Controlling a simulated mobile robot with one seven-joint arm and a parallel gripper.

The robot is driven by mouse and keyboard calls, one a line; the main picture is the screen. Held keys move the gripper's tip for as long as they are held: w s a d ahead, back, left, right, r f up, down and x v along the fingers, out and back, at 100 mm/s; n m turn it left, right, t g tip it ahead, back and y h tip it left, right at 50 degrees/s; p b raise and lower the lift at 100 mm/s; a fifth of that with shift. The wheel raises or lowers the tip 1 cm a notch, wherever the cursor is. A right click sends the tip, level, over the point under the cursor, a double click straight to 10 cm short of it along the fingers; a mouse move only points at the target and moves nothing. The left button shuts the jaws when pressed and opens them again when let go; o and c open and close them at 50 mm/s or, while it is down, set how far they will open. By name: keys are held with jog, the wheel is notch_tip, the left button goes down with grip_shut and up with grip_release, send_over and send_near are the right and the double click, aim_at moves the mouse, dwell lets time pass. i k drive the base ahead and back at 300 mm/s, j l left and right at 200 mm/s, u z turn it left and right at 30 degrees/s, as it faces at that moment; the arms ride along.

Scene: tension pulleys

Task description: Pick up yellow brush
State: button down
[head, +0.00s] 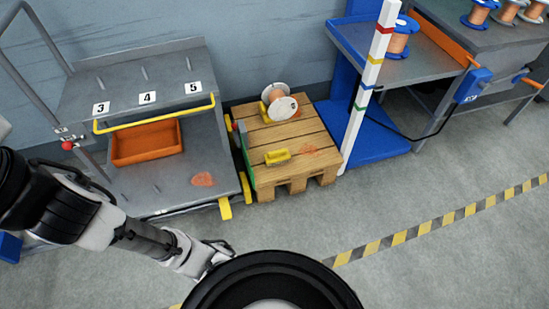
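A small yellow block-shaped thing, which looks like the yellow brush (277,156), lies on the front part of the wooden pallet (280,175). Its bristles cannot be made out. Another small yellow piece (263,112) stands against the left side of the spool on the pallet. My arm reaches from the left toward the bottom middle, in front of the pallet and well apart from it. The arm's end passes behind a black round part at the bottom edge, and my gripper's fingers do not show.
A spool (280,102) stands at the pallet's back. Left is a grey cart (190,120) with an orange bin (146,143). A striped white post (368,85) and blue base (375,130) stand right. Workbenches hold several spools. The floor (420,195) in front is clear.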

aim_at(283, 154)
jog(key=l+u, duration=0.1)
jog(key=u, duration=0.25)
jog(key=i+l+u, duration=0.15)
jog(key=u, duration=0.2)
jog(key=l+u, duration=0.15)
jog(key=u, duration=0.2)
jog(key=l+u, duration=0.45)
jog(key=l, duration=0.55)
jog(key=l+u, duration=0.15)
jog(key=l, duration=1.6)
jog(key=i, duration=0.45)
